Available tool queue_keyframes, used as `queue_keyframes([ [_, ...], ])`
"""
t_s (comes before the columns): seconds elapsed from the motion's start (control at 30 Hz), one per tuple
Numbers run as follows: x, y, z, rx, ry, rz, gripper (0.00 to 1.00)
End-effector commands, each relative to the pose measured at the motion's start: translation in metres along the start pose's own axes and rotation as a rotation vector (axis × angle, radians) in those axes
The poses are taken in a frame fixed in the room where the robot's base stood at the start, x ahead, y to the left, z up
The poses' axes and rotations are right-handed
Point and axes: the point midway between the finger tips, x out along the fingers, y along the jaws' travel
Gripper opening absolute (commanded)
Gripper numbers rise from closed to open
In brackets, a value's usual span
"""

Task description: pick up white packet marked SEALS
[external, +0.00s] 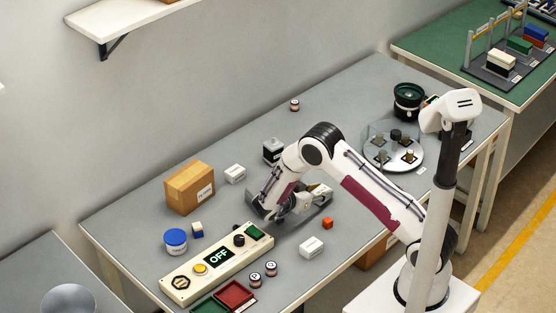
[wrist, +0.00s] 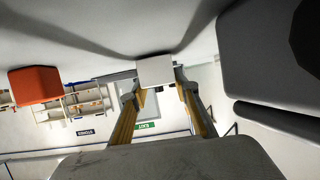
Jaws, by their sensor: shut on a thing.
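My gripper (external: 314,199) is low over the middle of the grey table in the external view, pointing right. In the wrist view its two fingers (wrist: 156,86) are closed on a small white packet (wrist: 155,70) at their tips. No marking is readable on the packet's visible face. In the external view I cannot clearly make out the held packet among the fingers. I cannot tell whether it touches the table. Two other white packets lie on the table, one beside the cardboard box (external: 235,173) and one toward the front edge (external: 312,248); their labels are too small to read.
A red-orange cube (external: 327,223) lies close to my gripper and shows left in the wrist view (wrist: 35,86). A control panel (external: 217,262), cardboard box (external: 190,188) and blue-lidded tub (external: 175,241) are left; a round feeder plate (external: 376,158) is right.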

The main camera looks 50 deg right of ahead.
Motion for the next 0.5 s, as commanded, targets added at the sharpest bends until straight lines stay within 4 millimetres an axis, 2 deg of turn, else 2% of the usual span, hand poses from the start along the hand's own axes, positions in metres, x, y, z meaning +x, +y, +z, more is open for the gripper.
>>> queue_keyframes([
  [0.27, -0.009, 0.000, -0.022, 0.004, 0.000, -0.001, 0.08],
  [0.5, -0.021, -0.001, -0.051, 0.003, 0.001, -0.001, 0.08],
])
